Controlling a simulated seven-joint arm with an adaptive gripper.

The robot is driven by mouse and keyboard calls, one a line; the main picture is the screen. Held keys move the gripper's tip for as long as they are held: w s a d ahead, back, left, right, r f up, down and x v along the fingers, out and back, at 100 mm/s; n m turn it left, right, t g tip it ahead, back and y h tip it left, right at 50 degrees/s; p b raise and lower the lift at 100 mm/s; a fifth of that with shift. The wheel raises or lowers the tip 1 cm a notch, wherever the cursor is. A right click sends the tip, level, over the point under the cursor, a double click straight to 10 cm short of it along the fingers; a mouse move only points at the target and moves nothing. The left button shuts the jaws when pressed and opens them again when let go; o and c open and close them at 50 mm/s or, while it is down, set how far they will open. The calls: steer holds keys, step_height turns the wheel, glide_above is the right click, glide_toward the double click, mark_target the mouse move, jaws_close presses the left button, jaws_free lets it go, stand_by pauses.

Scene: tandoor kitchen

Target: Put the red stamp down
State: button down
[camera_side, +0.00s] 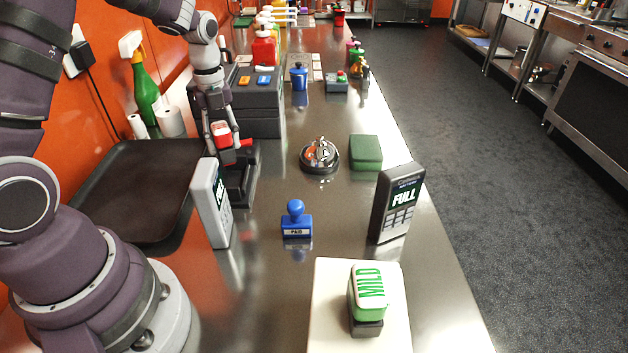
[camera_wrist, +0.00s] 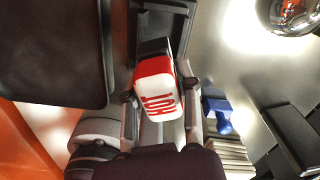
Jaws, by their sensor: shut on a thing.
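The red stamp (camera_side: 222,133) has a white top and red sides. In the wrist view the stamp (camera_wrist: 157,92) shows red lettering on its white face and a black part at its far end. My gripper (camera_wrist: 160,98) is shut on it, with one finger on each side. In the side view my gripper (camera_side: 229,148) is at the left of the counter, just above a low dark holder (camera_side: 238,185). I cannot tell whether the stamp touches the holder.
A black tray (camera_side: 130,165) lies left, beside a grey upright terminal (camera_side: 212,203). A green MILD stamp (camera_side: 367,290) sits on a white board (camera_side: 330,300).

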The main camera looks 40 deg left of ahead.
mark_target(227, 158)
steer(key=shift+f, duration=1.7)
steer(key=shift+f, duration=0.3)
steer(key=c, duration=0.8)
jaws_free()
steer(key=shift+f, duration=0.1)
